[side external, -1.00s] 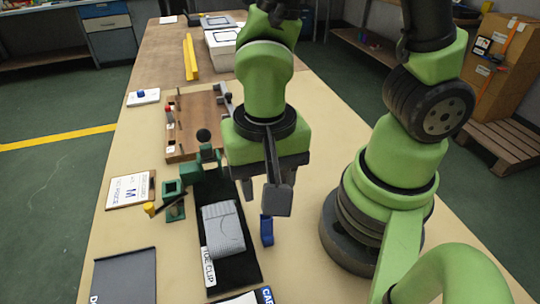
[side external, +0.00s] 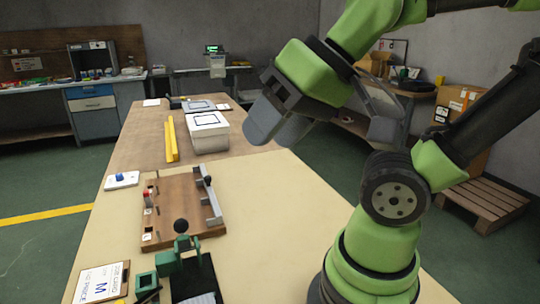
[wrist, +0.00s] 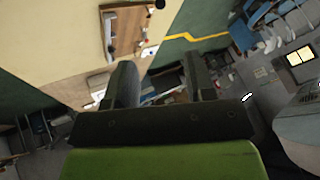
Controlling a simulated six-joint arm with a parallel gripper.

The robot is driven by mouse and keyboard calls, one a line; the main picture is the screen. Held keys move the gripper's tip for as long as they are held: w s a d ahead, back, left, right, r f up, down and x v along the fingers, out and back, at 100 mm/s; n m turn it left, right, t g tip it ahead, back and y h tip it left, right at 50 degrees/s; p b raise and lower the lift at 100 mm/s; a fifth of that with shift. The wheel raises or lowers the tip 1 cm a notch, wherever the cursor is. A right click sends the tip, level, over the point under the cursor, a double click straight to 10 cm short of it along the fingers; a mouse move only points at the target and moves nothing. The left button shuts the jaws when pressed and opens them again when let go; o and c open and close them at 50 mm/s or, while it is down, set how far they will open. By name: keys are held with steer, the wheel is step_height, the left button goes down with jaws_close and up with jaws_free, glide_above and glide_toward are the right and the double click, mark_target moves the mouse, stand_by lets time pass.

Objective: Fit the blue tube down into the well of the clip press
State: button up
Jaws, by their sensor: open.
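My gripper (side external: 274,132) is raised high above the right side of the table, tilted, with its fingers pointing down and left. In the wrist view my gripper (wrist: 158,75) has its two dark fingers apart, with nothing between them. The clip press (side external: 183,243), green with a black ball knob, stands at the bottom of the side view, far below and left of my gripper. Its square green well (side external: 147,283) shows at the lower left, and I cannot see down inside it. The blue tube is not in view now.
A wooden fixture board (side external: 180,212) lies behind the press. A white box (side external: 208,133) and a yellow bar (side external: 171,140) are farther back. A size card (side external: 101,283) lies left of the well. The table right of the board is bare.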

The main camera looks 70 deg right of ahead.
stand_by(0.4)
step_height(320, 180, up, 6)
steer(key=f, duration=0.1)
steer(key=w+a+m+g+h, duration=0.1)
steer(key=a+m+g+h, duration=0.1)
steer(key=a+m+g, duration=0.4)
steer(key=shift+n+g, duration=0.6)
steer(key=f, duration=2.3)
steer(key=a+f, duration=0.1)
steer(key=f, duration=1.1)
steer(key=shift+w+a, duration=0.1)
steer(key=shift+c, duration=0.5)
jaws_close()
